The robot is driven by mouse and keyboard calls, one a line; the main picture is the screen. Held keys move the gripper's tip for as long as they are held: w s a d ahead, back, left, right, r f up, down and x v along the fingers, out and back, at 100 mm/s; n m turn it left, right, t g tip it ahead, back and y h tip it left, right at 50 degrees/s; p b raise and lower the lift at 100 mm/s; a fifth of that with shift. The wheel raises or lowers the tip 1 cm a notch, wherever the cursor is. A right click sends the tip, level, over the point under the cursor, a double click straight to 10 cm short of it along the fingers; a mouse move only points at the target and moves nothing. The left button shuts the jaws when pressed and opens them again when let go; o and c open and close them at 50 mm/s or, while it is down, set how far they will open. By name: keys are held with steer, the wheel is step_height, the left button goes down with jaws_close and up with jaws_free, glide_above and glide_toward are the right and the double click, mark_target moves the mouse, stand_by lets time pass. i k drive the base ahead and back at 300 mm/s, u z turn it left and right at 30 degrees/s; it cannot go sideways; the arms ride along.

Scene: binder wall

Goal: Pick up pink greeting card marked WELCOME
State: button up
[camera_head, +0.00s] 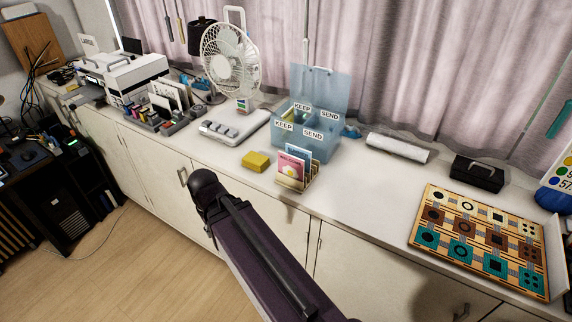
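A pink card (291,166) with a pale round design stands in a small wooden rack (290,184) near the counter's front edge. Any word on it is too small to read. A light blue card (299,150) stands behind it in the same rack. My arm rises from the bottom of the picture to a black joint in front of the counter, left of the rack. My gripper is not in view.
A yellow block (255,161) lies just left of the rack. A blue box (329,150) with KEEP and SEND labels stands close behind. A white fan (232,60) is behind left. A patterned board (480,238) lies right; the counter between is clear.

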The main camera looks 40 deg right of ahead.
mark_target(291, 166)
steer(key=u, duration=0.15)
steer(key=k, duration=1.15)
steer(key=z, duration=0.9)
